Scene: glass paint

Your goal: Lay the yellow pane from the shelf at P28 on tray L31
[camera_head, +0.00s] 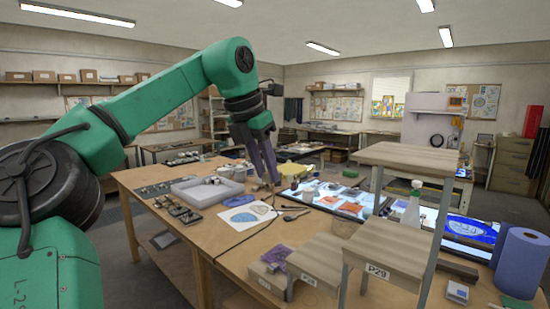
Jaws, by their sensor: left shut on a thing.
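My left gripper (270,179) hangs fingers down over the back part of the wooden worktable (232,262). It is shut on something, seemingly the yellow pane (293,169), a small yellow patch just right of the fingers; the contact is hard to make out. Wooden stepped shelves stand at the front right; one front label reads P29 (377,271). A lower step (318,262) has a label too small to read surely. A grey tray (188,198) with small items lies left of the gripper; I cannot read L31 anywhere. My right gripper is out of view.
A purple pane (275,257) lies on the lowest step. A white sheet with a blue shape (245,215) lies mid-table. A lit panel (345,205) with coloured pieces, a spray bottle (412,203) and a blue roll (520,262) crowd the right. Bare wood shows at the front left.

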